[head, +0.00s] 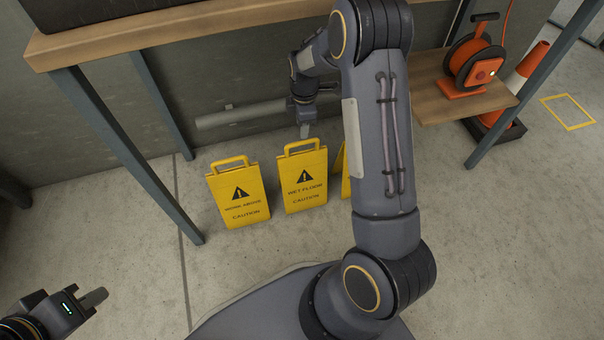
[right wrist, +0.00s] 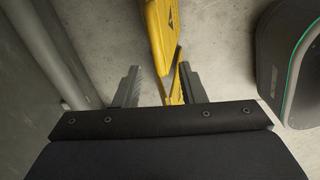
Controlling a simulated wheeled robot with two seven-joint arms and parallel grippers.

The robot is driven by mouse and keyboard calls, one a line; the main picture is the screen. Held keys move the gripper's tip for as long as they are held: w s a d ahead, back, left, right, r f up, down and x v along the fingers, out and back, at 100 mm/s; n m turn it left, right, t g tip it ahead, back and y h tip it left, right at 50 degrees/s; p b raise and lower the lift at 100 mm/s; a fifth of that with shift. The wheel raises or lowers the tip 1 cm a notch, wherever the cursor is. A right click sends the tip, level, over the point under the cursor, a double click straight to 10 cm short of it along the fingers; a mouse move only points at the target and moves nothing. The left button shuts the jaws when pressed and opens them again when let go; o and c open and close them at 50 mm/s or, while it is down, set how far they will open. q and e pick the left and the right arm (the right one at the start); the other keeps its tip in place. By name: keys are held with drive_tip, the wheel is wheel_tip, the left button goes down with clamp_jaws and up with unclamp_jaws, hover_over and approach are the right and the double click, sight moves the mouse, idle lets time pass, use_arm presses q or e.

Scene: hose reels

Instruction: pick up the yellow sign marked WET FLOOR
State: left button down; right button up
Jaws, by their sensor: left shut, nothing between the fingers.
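The yellow sign marked WET FLOOR (head: 303,181) stands upright on the floor in the head view, its handle loop at the top. My right gripper (head: 304,131) is just above that handle, pointing down. In the right wrist view my right gripper (right wrist: 159,84) is open, its two fingers apart. A yellow sign (right wrist: 160,35) runs into the space between them; its lettering is not readable there, and contact cannot be told. My left gripper (head: 95,298) is shut and empty at the lower left, far from the signs.
A similar yellow sign marked WORK ABOVE (head: 239,196) stands to the left. A third yellow sign (head: 344,175) is mostly hidden behind my right arm. A wooden-topped table (head: 170,30) overhangs behind. An orange reel (head: 474,62) and cone (head: 525,70) are at right.

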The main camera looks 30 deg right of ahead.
sight(302, 143)
drive_tip(key=shift+n, duration=0.5)
drive_tip(key=f, duration=0.1)
drive_tip(key=f+b, duration=0.1)
drive_tip(key=f, duration=0.2)
drive_tip(key=shift+w+f, duration=0.25)
drive_tip(key=shift+w, duration=0.1)
wheel_tip(302, 143, down, 5)
drive_tip(key=b, duration=0.3)
drive_tip(key=shift+d, duration=0.1)
drive_tip(key=shift+c, duration=0.3)
clamp_jaws()
